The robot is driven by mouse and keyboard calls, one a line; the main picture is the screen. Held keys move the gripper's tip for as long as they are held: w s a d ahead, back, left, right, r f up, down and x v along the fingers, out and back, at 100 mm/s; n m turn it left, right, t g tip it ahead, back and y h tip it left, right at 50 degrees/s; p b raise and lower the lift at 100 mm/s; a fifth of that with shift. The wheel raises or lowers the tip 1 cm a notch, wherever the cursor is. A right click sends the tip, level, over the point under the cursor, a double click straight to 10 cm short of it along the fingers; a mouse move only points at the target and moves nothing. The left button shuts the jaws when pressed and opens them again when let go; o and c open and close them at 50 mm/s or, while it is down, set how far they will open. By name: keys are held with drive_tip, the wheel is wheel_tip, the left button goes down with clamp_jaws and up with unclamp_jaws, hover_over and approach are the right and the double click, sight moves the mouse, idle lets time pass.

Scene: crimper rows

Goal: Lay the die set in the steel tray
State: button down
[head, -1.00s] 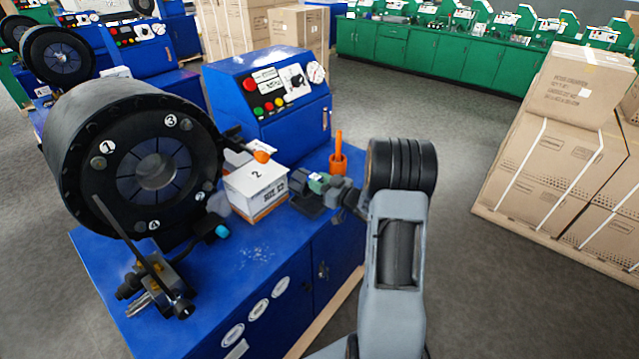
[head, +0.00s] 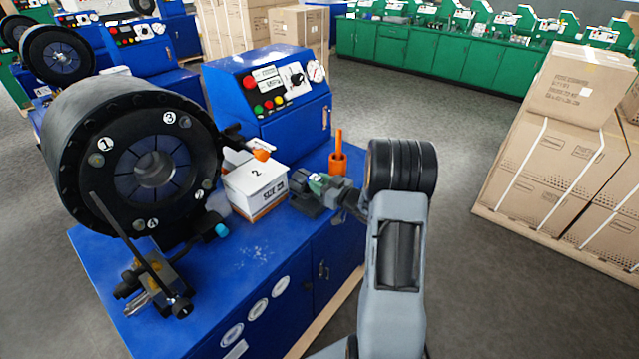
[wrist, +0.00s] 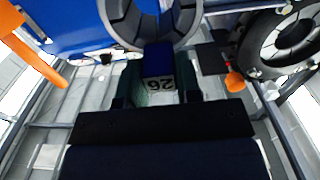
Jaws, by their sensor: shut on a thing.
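My gripper (head: 322,184) is over the bench, right of the white box. In the wrist view my gripper (wrist: 158,85) is shut on the die set (wrist: 124,22), a dark grey curved body. A blue block with a label that reads 26 upside down shows between the fingers. In the head view the dark grey die set (head: 306,203) is at the fingertips, low over the bench or touching it; I cannot tell which. The fingers partly hide it. I cannot make out the steel tray in either view.
A white box (head: 256,185) marked 2 stands close left of my gripper. The blue control box (head: 270,100) is behind, the big black crimper head (head: 140,165) at left.

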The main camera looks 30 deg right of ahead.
drive_tip(key=shift+f+b, duration=1.45)
drive_tip(key=c, duration=1)
unclamp_jaws()
drive_tip(key=shift+o, duration=1.4)
drive_tip(key=shift+s+f, duration=0.1)
drive_tip(key=shift+f, duration=0.2)
drive_tip(key=b+v, duration=0.2)
drive_tip(key=v, duration=1.1)
drive_tip(key=shift+s+d+r, duration=0.2)
drive_tip(key=shift+s, duration=0.15)
